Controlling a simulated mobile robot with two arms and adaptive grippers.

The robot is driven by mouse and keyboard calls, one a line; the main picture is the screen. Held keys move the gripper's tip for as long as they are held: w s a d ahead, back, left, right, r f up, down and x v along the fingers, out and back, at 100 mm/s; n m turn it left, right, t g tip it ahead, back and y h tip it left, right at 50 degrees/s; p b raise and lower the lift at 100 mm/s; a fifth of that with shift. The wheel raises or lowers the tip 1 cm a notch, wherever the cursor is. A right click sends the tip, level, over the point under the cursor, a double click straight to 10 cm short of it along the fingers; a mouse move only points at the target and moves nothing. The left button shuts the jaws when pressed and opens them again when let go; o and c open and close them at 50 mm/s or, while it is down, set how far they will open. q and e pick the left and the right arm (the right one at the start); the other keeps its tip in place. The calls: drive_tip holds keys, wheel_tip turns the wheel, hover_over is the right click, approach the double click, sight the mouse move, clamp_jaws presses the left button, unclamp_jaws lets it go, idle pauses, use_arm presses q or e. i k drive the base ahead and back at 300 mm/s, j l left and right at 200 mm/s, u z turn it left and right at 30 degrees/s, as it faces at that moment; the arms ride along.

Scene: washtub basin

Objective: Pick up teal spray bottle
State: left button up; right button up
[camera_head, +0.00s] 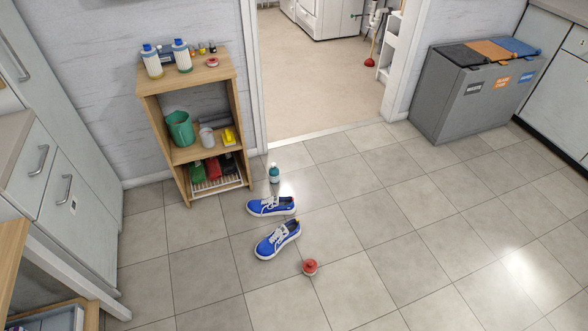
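A small teal bottle (274,173) with a darker upper part stands upright on the tiled floor. It is just right of the wooden shelf's lower end and behind the blue shoes; whether it has a spray head is too small to tell. Neither of my grippers shows in the head view.
Two blue shoes (278,240) and a small red object (310,267) lie on the floor in front. A wooden shelf (160,135) with bottles and containers stands at the left. A grey bin unit (440,105) stands at the right. The floor between is clear, with a doorway behind.

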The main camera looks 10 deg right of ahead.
sight(274, 173)
drive_tip(key=i+z, duration=0.1)
drive_tip(key=i+j, duration=0.65)
drive_tip(key=j, duration=0.15)
drive_tip(key=i+z, duration=0.05)
